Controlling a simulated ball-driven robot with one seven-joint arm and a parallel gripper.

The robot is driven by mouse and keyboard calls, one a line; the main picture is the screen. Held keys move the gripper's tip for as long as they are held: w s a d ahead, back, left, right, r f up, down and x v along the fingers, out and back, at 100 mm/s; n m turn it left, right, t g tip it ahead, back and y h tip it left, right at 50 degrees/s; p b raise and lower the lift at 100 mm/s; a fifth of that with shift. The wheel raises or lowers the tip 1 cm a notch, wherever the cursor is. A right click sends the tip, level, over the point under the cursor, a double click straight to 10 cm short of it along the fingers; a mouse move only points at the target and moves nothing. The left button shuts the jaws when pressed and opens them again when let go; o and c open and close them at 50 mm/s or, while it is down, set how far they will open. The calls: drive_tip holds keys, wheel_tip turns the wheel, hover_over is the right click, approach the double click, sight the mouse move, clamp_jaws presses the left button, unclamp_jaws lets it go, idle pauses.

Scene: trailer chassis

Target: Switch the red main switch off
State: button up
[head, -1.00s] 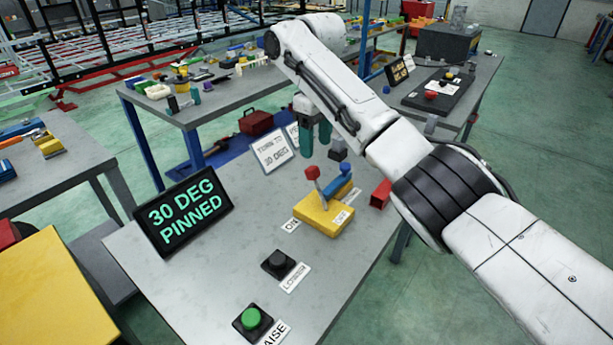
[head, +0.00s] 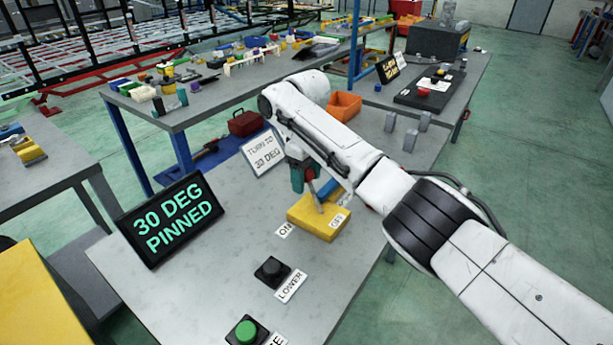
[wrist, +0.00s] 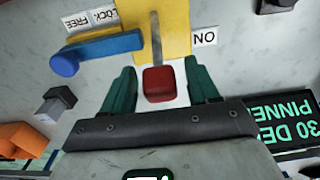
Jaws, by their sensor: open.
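The red main switch is a lever with a red knob (wrist: 158,84) on a thin grey shaft (head: 316,200), standing on a yellow box (head: 323,226). A blue lever (wrist: 105,48) is beside the switch.
A black LOWER button (head: 272,271) and a green button (head: 247,333) stand in front of the box. A display (head: 170,219) reads "30 DEG PINNED". A sign (head: 263,153) stands behind. An orange bin (head: 343,105) and grey blocks are farther back.

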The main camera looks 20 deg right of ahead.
drive_tip(key=shift+f, duration=0.4)
drive_tip(key=shift+c, duration=0.2)
clamp_jaws()
